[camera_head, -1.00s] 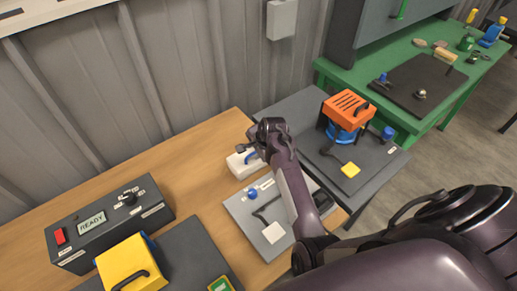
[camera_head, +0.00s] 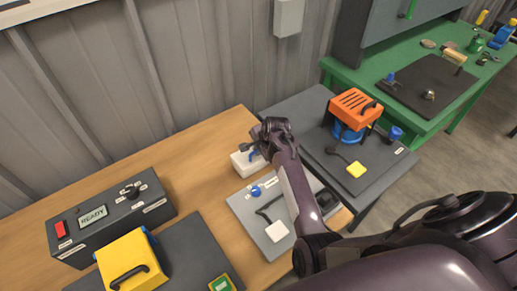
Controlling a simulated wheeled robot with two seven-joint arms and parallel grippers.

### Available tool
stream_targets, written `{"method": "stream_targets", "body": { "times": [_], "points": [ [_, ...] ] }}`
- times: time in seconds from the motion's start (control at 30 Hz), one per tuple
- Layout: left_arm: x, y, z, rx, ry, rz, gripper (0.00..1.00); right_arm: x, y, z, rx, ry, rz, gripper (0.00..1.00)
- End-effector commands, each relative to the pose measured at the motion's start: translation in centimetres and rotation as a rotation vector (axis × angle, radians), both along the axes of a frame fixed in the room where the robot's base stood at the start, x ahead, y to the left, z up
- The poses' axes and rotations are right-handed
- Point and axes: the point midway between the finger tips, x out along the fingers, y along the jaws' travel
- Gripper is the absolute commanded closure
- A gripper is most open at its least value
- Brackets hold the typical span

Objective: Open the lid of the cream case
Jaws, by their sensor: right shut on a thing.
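The cream case (camera_head: 243,166) is a small whitish box on the wooden table, near the back right corner. A blue handle (camera_head: 253,155) shows on it, partly covered by my gripper. My right gripper (camera_head: 252,150) reaches over the case from the right and is shut on the blue handle. The gripper and wrist hide the case's right part. The lid looks down, but I cannot tell whether it has lifted slightly. My left gripper is not in view.
A light grey stand plate (camera_head: 250,222) with a blue knob lies just in front of the case. A black READY box (camera_head: 105,222) and a yellow cover (camera_head: 130,255) stand left. An orange-covered rotor stand (camera_head: 352,106) is at right. Bare wood (camera_head: 190,165) lies left of the case.

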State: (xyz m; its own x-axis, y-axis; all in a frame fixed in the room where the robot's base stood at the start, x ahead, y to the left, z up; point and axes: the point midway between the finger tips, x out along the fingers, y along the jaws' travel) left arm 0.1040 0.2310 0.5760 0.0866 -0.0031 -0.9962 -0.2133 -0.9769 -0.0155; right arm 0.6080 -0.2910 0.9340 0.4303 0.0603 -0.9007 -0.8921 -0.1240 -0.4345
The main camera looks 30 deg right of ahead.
Motion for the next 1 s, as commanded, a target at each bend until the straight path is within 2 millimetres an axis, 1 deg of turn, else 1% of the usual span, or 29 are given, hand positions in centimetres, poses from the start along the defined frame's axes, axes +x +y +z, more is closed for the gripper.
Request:
{"method": "stream_targets", "body": {
  "times": [0.27,0.53,0.8,1.0],
  "points": [
    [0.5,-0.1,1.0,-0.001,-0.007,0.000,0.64,1.0,0.1,1.4,-0.001,-0.003,0.003,1.00],
    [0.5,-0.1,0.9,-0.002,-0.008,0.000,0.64,1.0,0.2,1.3,-0.001,-0.002,0.003,1.00],
    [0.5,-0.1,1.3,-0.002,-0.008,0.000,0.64,2.1,0.3,2.2,-0.001,-0.003,0.003,1.00],
    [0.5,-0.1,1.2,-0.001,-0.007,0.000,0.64,2.1,0.3,2.1,-0.001,-0.001,0.003,1.00]
  ]
}}
